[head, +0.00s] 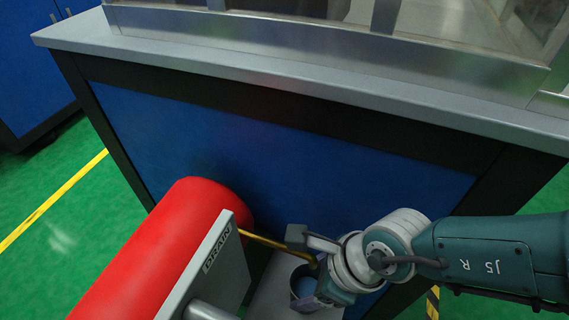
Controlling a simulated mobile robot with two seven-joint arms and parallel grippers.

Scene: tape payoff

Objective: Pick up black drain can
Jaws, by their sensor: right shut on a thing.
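The drain can (303,284) shows as a small dark, open-topped can low in the head view, under the end of a thin brass pipe. My right gripper (312,272) is at the can and shut on it; the wrist hides part of the can and the fingers. The can appears upright on or just above a grey ledge; I cannot tell if it touches. My left gripper is not in view.
A grey plate marked DRAIN (222,262) stands left of the can, with a brass pipe (265,240) reaching over it. A large red cylinder (150,250) lies further left. Behind is a blue cabinet (270,165) with a grey top (300,85). Green floor is clear at left.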

